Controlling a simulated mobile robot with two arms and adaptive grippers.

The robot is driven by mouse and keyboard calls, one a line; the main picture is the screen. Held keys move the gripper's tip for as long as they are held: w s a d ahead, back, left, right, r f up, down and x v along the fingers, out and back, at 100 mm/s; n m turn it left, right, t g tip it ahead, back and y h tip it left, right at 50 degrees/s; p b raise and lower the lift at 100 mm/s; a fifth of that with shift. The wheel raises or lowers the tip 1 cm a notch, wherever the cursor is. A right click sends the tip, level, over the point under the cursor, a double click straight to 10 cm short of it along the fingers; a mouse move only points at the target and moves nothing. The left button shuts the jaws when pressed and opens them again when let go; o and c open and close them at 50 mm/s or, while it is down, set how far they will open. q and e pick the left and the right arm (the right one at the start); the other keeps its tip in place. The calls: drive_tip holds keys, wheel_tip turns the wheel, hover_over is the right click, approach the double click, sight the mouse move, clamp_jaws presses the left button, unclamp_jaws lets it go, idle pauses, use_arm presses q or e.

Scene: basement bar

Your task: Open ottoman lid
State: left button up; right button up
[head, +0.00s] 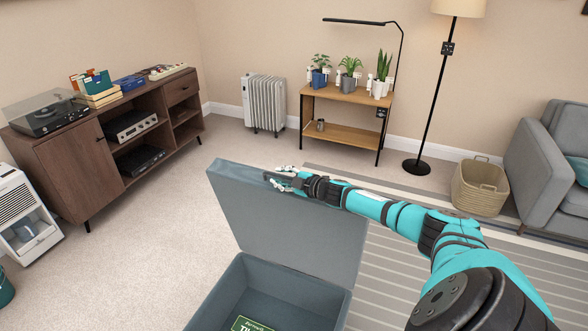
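The blue-grey ottoman (228,290) stands at the bottom middle of the head view, its near part cut off by the frame edge. Its lid (290,232) is raised, standing roughly upright at the far side, and the inside of the box shows. My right gripper (279,180) is at the lid's top edge, left of its middle, with the arm reaching in from the right. It appears to be at or touching the edge; whether its fingers are parted is too small to tell. My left gripper is not in view.
A green item with lettering (251,324) lies inside the ottoman. A brown cabinet (75,172) stands at left, a plant shelf (347,133) and floor lamp (416,166) at the back. A basket (480,188) and grey sofa (541,160) are at right. Carpet left of the ottoman is clear.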

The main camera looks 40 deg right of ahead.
drive_tip(key=v, duration=1.1)
drive_tip(key=shift+r, duration=0.2)
drive_tip(key=shift+s+f, duration=0.1)
drive_tip(key=shift+s, duration=0.05)
